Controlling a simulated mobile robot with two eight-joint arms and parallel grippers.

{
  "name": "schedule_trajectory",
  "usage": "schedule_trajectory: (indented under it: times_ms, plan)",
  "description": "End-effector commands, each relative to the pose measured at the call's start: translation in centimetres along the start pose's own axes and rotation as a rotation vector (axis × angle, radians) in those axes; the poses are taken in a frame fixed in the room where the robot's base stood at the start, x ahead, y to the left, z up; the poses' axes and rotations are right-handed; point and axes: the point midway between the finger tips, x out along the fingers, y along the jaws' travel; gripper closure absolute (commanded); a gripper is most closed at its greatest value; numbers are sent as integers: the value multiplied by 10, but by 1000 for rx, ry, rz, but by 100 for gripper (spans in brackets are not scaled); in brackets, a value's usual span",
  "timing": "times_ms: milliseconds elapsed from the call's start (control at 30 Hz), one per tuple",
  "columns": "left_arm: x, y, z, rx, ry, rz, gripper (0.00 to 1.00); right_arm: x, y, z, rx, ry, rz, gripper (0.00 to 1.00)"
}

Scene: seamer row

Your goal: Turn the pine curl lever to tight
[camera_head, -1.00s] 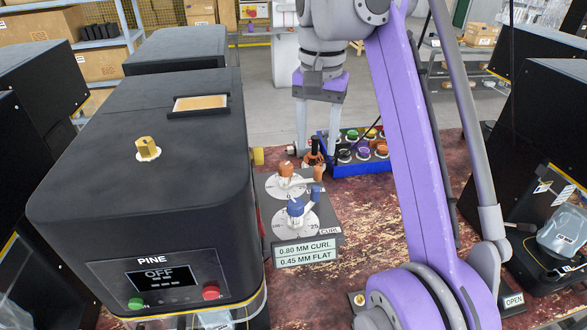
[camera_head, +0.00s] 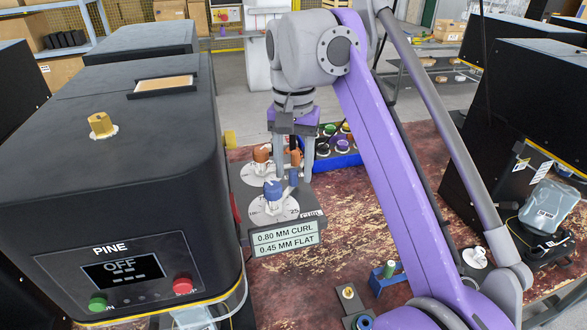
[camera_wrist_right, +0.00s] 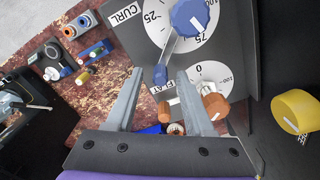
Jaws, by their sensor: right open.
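The pine seamer (camera_head: 130,150) stands at left in the head view. A plate beside it carries two dials. The curl lever is a blue knob (camera_head: 273,190) on the white dial nearer me, with a rod and a blue tip; it also shows in the wrist view (camera_wrist_right: 190,17) beside the CURL label. Behind it is the orange flat lever (camera_head: 261,153). My right gripper (camera_head: 292,160) is open and points down at the levers. In the wrist view its fingertips (camera_wrist_right: 159,76) stand either side of the blue tip; contact cannot be told. My left gripper is not in view.
A sign (camera_head: 285,238) reading 0.80 mm curl and 0.45 mm flat fronts the plate. A blue bin (camera_head: 342,160) of coloured parts stands behind. The yellow knob (camera_wrist_right: 297,110) is at right in the wrist view.

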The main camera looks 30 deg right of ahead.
Motion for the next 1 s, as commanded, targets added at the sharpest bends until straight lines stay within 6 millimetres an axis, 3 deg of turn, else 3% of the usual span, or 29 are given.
schedule_trajectory:
  times_ms: [167,500,1000]
  plan:
    - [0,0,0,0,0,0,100,0,0,0,0,0,0,47]
    - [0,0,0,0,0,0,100,0,0,0,0,0,0,100]
    - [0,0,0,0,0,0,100,0,0,0,0,0,0,100]
